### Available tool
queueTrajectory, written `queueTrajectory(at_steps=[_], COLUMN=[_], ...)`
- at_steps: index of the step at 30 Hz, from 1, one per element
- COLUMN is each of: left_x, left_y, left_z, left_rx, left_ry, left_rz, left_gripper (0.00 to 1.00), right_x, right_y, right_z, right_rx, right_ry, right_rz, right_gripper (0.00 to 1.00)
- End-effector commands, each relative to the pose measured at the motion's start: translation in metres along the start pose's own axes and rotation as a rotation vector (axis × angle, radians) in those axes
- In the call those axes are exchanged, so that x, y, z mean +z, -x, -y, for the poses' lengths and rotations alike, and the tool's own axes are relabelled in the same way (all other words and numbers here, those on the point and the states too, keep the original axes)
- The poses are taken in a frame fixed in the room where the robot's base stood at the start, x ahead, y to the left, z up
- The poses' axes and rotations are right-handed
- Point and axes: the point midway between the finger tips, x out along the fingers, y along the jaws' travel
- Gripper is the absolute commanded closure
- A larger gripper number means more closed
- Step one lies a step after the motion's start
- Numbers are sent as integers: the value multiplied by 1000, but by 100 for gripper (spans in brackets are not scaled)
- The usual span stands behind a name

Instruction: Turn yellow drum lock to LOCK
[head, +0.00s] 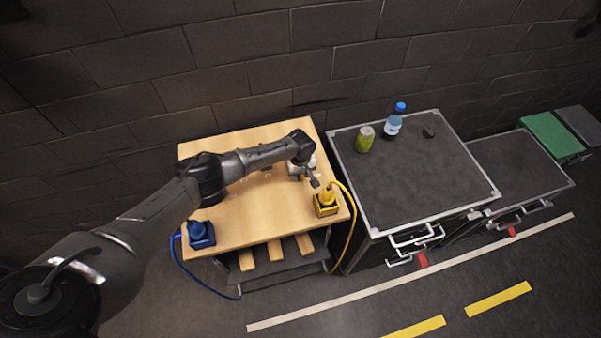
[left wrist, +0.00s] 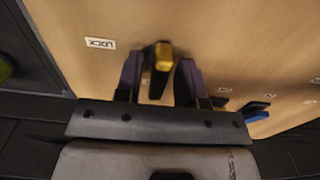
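The yellow drum lock's handle (left wrist: 160,62) shows in the left wrist view, standing out from the wooden panel. A LOCK label (left wrist: 100,43) is on the panel to the left of the handle, apart from it. My left gripper (left wrist: 160,72) is open, with one dark finger on each side of the handle and narrow gaps between. The handle's base and pointer are hidden by the gripper. In the head view my left gripper (head: 312,181) is over the right part of the wooden table, covering the lock. My right gripper is not in view.
A blue handle (left wrist: 257,112) stands to the right on the panel. The wooden table (head: 232,218) carries a yellow plug box (head: 325,209) beside my gripper and a blue one (head: 201,235) at left, both with cables. A can (head: 364,140) and bottle (head: 393,124) stand on the cabinet.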

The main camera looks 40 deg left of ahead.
Motion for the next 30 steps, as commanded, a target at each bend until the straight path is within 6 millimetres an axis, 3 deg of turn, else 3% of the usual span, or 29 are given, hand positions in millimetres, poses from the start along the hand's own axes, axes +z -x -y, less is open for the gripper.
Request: queueTrajectory(at_steps=[11, 22, 30], left_x=[0, 0, 1], left_y=[0, 0, 0], left_z=[0, 0, 0], left_rx=[0, -1, 0], left_ry=[0, -43, -228], left_rz=[0, 0, 2], left_gripper=[100, 100, 100], right_x=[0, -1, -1], right_y=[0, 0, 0], right_z=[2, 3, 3], right_rx=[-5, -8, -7], right_ry=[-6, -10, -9], right_rz=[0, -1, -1], right_gripper=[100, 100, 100])
